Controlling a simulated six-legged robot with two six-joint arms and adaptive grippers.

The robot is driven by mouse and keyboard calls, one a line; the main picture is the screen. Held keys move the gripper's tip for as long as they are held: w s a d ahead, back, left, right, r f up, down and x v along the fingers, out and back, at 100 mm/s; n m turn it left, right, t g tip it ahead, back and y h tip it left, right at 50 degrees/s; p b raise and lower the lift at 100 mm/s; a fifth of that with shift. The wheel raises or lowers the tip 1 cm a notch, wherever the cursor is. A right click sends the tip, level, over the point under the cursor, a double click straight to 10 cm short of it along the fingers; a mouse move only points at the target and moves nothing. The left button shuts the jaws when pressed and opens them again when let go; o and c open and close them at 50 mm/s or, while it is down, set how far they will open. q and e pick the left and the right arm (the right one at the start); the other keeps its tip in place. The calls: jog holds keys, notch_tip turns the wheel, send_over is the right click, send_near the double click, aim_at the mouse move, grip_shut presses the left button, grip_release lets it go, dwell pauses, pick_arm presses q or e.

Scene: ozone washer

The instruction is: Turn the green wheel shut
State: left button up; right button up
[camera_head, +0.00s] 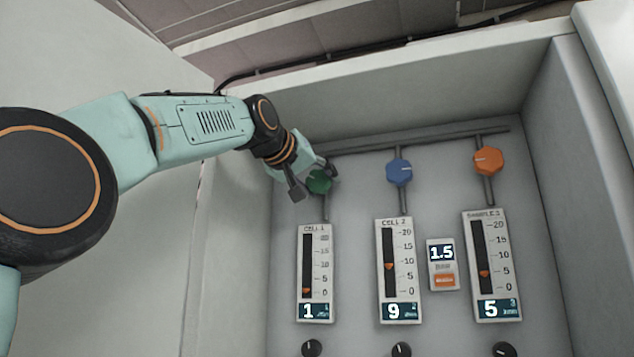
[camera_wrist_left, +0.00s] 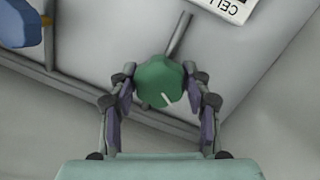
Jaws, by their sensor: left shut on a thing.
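The green wheel (camera_head: 319,182) sits on a grey pipe above the CELL 1 gauge, partly hidden by my left gripper (camera_head: 313,180). In the left wrist view the green wheel (camera_wrist_left: 160,86) is between the two fingers of my left gripper (camera_wrist_left: 163,88), which is shut on it. A white mark on the wheel points down and right in that view. The CELL 1 gauge (camera_head: 314,274) reads 1, with its orange marker near the bottom. My right gripper is not in view.
A blue wheel (camera_head: 399,172) and an orange wheel (camera_head: 487,161) stand to the right on the same pipework. The CELL 2 gauge (camera_head: 397,271) reads 9, the right gauge (camera_head: 491,266) reads 5, and a small display (camera_head: 442,264) reads 1.5. Black knobs line the bottom.

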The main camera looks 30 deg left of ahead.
pick_arm(q)
jog(key=n, duration=0.2)
jog(key=shift+s+a+r+n+t+b, duration=0.1)
jog(key=shift+s+r+n+t+b, duration=0.05)
jog(key=shift+r+n+t+b, duration=0.15)
jog(key=shift+n+t+b, duration=0.4)
jog(key=shift+n+b, duration=0.15)
jog(key=shift+n, duration=1.15)
jog(key=shift+r, duration=0.1)
jog(key=o, duration=1.2)
jog(key=shift+w+f, duration=0.25)
jog(key=shift+c, duration=0.2)
jog(key=shift+s, duration=0.15)
